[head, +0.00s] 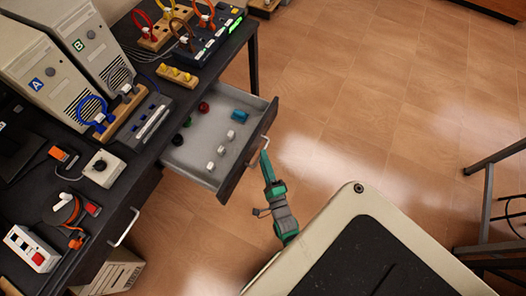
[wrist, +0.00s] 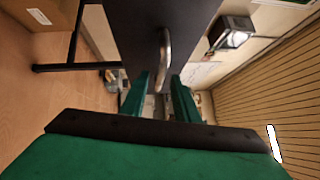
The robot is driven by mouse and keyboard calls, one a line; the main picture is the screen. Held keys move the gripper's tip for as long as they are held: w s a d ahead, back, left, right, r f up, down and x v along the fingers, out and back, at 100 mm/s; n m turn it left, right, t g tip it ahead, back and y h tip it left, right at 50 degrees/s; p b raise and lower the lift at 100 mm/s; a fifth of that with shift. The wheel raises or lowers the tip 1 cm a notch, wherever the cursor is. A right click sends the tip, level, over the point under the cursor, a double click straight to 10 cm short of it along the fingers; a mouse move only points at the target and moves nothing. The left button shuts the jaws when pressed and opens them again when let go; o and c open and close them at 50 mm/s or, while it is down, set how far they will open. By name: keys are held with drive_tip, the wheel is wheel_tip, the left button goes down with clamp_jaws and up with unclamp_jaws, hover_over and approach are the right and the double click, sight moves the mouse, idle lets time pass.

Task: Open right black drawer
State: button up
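The right black drawer (head: 233,178) is pulled out from the dark desk, with its pale inside in view. Its metal handle (head: 262,150) is on the front panel. My gripper (head: 265,161) is at the handle, just outside the drawer front. In the wrist view the drawer front (wrist: 140,35) is straight ahead, and the handle (wrist: 166,45) reaches down between the fingertips of my gripper (wrist: 160,85). The two green fingers are apart, with gaps beside the handle, and no clear contact shows. A second handle (head: 123,228) marks a shut drawer at the left.
Several small coloured pieces, including a blue block (head: 239,115), lie in the drawer. Computer cases (head: 50,75), cables and a switch box (head: 32,248) crowd the desktop (head: 105,205). A dark metal frame (head: 488,190) stands at the right. The wooden floor (head: 350,100) is clear.

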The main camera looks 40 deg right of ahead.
drive_tip(key=v, duration=0.9)
drive_tip(key=shift+s, duration=0.35)
drive_tip(key=shift+w+a+f, duration=0.1)
drive_tip(key=shift+w, duration=0.05)
drive_tip(key=s+a+r+n+g+y, duration=0.1)
drive_tip(key=s+a+r+n+y, duration=0.3)
drive_tip(key=a+r+n, duration=0.4)
drive_tip(key=s+a+r+n+y, duration=0.4)
drive_tip(key=a+r+n, duration=0.5)
drive_tip(key=a+n, duration=0.8)
drive_tip(key=shift+r+g+y, duration=0.3)
drive_tip(key=shift+g+y, duration=0.1)
